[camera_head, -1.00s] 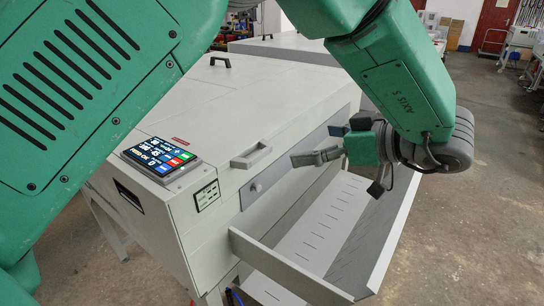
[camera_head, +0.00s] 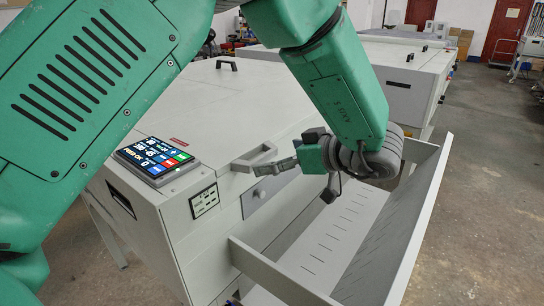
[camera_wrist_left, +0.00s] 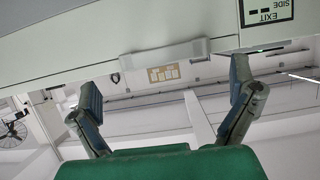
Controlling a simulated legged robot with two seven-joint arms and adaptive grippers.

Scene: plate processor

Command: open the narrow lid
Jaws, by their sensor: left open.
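The narrow lid (camera_head: 238,137) is a pale grey panel on top of the processor and looks shut. Its grey bar handle (camera_head: 255,157) sits at the exit-side edge. My left gripper (camera_head: 273,167) is open and empty, its fingers pointing at the handle from the right, very close to it. In the left wrist view the handle (camera_wrist_left: 165,53) lies ahead of my open left gripper (camera_wrist_left: 167,88), between the lines of its two spread fingers. I see no finger closed on the handle. My right gripper is not in view.
A sloped exit tray (camera_head: 400,225) with raised walls stands below my left gripper. A touch panel (camera_head: 155,158) sits at the near corner of the processor. A second machine (camera_head: 405,75) stands behind.

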